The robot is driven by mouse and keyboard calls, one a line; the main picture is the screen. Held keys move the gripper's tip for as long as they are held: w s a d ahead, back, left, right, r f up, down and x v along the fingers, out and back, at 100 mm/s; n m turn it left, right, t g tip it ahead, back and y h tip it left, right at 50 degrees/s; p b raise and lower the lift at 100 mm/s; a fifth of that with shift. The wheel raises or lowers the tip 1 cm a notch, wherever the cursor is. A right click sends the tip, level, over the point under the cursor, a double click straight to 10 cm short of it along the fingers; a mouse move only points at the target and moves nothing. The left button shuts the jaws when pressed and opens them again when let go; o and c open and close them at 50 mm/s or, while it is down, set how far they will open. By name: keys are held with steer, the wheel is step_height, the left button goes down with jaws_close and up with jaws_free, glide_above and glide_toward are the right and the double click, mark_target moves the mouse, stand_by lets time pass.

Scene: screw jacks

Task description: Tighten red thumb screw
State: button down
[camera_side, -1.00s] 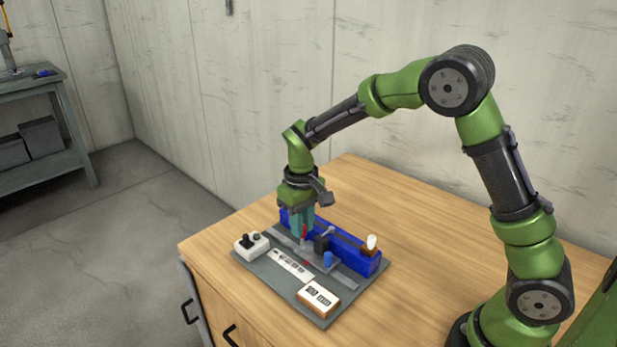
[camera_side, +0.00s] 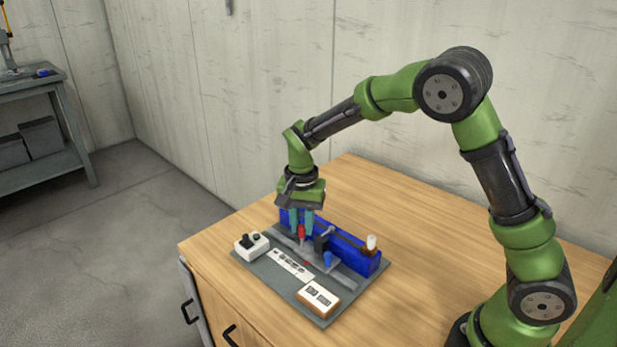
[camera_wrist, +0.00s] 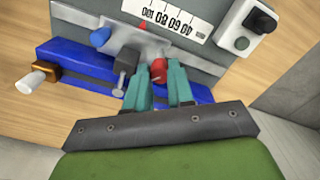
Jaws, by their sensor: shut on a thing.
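The red thumb screw (camera_side: 301,232) stands upright on the jack fixture, at the tips of my gripper (camera_side: 302,220). In the wrist view the red screw (camera_wrist: 159,70) shows between the two teal fingers of my gripper (camera_wrist: 160,84). The fingers are shut on it. Part of the screw is hidden by the fingers. A blue screw (camera_side: 327,259) stands to its right in the side view, and it also shows in the wrist view (camera_wrist: 100,37).
A long blue block (camera_side: 358,257) runs behind the screws, with a white-and-brown knob (camera_side: 371,244) at its right end. A white switch box (camera_side: 252,245), a printed scale (camera_side: 289,264) and a display (camera_side: 318,297) sit on the grey baseplate (camera_side: 278,285). The wooden table (camera_side: 400,205) is clear around it.

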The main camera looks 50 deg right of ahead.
mark_target(302, 226)
steer(key=m, duration=0.4)
steer(key=shift+m, duration=0.3)
steer(key=shift+r+m, duration=0.1)
steer(key=shift+m, duration=2.1)
steer(key=c, duration=1)
jaws_free()
step_height(302, 226, up, 17)
steer(key=shift+f, duration=0.1)
